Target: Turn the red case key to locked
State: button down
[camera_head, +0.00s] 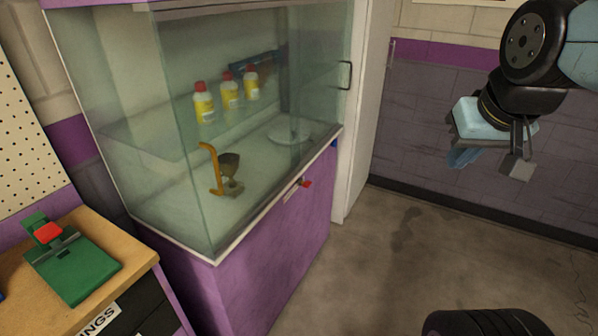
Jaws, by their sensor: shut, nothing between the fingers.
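The small red key (306,183) sits on the front of the purple base of the glass display case (262,215), just under the white rim. A pale plate (291,193) lies beside it. The key is too small to tell which way it is turned. My gripper (491,160) hangs at the upper right, well to the right of the case and apart from it. It is shut and empty.
Behind the glass stand several bottles (229,95), a goblet (229,170) and an orange hooked piece (212,168). A green device (72,265) with a red part rests on a wooden-topped cabinet at the lower left. The floor (400,240) between case and wall is clear.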

aim_at(306, 184)
jog(key=k, duration=1.3)
jog(key=u, duration=0.45)
jog(key=i, duration=1.7)
jog(key=z, duration=0.1)
